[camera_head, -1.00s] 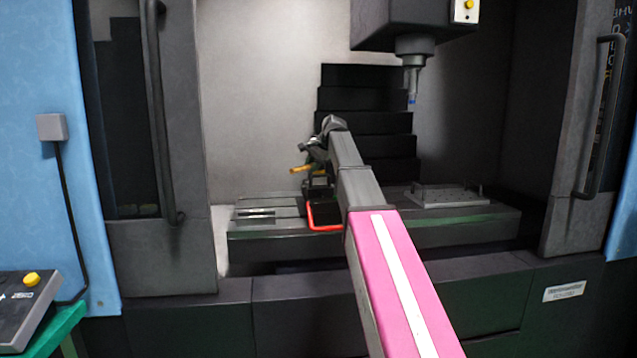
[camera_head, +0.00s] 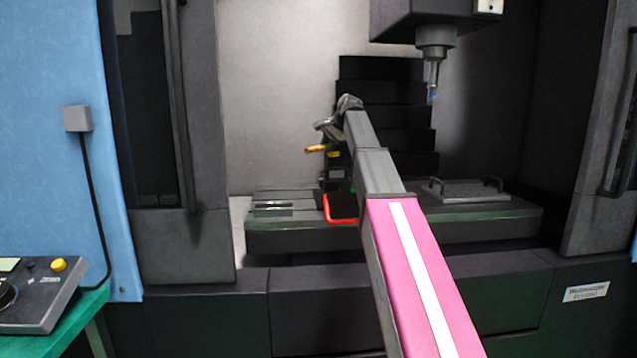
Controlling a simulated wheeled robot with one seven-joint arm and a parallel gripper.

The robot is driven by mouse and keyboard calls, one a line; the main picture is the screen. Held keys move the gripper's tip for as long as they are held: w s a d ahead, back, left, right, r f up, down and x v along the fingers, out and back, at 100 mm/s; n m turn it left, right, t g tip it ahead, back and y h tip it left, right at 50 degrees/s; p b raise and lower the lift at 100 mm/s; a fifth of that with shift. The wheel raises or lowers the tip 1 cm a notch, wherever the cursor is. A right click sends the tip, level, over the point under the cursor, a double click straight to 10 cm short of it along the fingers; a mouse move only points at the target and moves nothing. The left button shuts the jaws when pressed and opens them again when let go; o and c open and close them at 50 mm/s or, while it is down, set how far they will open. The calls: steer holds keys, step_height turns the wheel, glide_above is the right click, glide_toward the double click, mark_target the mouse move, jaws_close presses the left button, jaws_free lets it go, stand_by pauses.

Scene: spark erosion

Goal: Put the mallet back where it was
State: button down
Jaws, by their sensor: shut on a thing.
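My gripper (camera_head: 326,130) hangs at the end of my arm inside the machine's work space, above the left part of the machine table (camera_head: 300,235). It is small in this view and partly hidden by its own wrist. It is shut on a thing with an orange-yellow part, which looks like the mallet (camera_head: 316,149). That part sticks out to the left below the jaws, roughly level. The rest of the mallet cannot be made out.
A dark upright device (camera_head: 336,172) stands just behind the red-rimmed tray. The spindle (camera_head: 433,70) hangs to the right of my arm. A plate with handles (camera_head: 470,191) lies on the table's right. A control box (camera_head: 40,300) stands on a green stand at lower left.

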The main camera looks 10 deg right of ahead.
steer(key=s+a+f, duration=0.1)
steer(key=a+f, duration=0.2)
steer(key=a, duration=1)
steer(key=a+f, duration=0.2)
steer(key=a, duration=1.1)
steer(key=w+d+f, duration=0.3)
steer(key=w+d, duration=0.1)
steer(key=w+d+f, duration=0.3)
steer(key=d+f, duration=0.1)
steer(key=shift+w+d+f, duration=0.15)
steer(key=shift+w+d, duration=0.1)
steer(key=shift+w, duration=0.1)
steer(key=shift+f, duration=2)
steer(key=c, duration=1.4)
jaws_free()
steer(key=shift+f, duration=0.15)
steer(key=o, duration=0.4)
steer(key=shift+r, duration=0.2)
steer(key=v, duration=1.2)
steer(key=shift+d, duration=0.1)
